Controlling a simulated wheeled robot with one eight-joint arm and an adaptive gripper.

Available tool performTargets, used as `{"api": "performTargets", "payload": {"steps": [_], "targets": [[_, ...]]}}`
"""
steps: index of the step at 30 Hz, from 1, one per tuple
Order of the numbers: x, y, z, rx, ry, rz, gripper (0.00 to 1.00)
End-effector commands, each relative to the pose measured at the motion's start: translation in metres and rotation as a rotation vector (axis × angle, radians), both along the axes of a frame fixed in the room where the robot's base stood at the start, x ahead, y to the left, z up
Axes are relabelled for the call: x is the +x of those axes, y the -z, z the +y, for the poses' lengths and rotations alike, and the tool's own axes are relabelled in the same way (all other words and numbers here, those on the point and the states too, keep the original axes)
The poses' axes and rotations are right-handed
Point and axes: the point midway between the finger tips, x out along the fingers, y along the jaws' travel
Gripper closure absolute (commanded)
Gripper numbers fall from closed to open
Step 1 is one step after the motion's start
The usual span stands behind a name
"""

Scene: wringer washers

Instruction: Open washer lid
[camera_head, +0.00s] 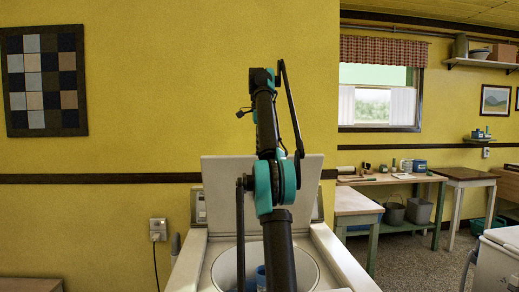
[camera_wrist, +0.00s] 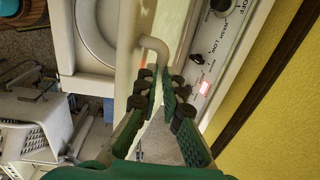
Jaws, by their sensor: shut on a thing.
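The washer (camera_head: 345,262) stands in front of me with its round tub opening (camera_head: 218,268) uncovered. Its pale lid (camera_head: 308,180) stands raised, close to upright, at the back, partly hidden by my arm. In the wrist view my gripper (camera_wrist: 163,82) has its two green fingers with dark pads close together, shut on the lid's edge; the fingers hide most of the contact. The gripper is not clearly seen in the head view. The washer's control panel (camera_wrist: 208,62), with dark knobs and a small lit red light, lies just right of the fingers.
A bent pale pipe (camera_wrist: 152,46) is close to the left finger. The yellow wall (camera_head: 130,120) is close behind the washer, with an outlet (camera_head: 157,229) and cord at left. Work tables (camera_head: 355,203), buckets (camera_head: 419,211) and another white machine (camera_head: 497,262) are at right.

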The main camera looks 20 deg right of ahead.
Motion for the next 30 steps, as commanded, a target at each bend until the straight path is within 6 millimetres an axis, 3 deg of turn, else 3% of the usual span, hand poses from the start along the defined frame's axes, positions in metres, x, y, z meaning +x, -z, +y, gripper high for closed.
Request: {"api": "performTargets", "payload": {"steps": [1,14,15,21,30], "targets": [[0.0167,0.0116,-0.0046,-0.004,0.000,-0.014,1.00],[0.0168,0.0111,-0.0048,-0.004,0.000,-0.014,1.00],[0.0168,0.0111,-0.0049,-0.004,0.000,-0.014,0.92],[0.0152,0.0101,-0.0045,-0.004,0.000,-0.013,0.67],[0.0129,0.0085,-0.0038,-0.003,0.000,-0.011,0.67]]}}
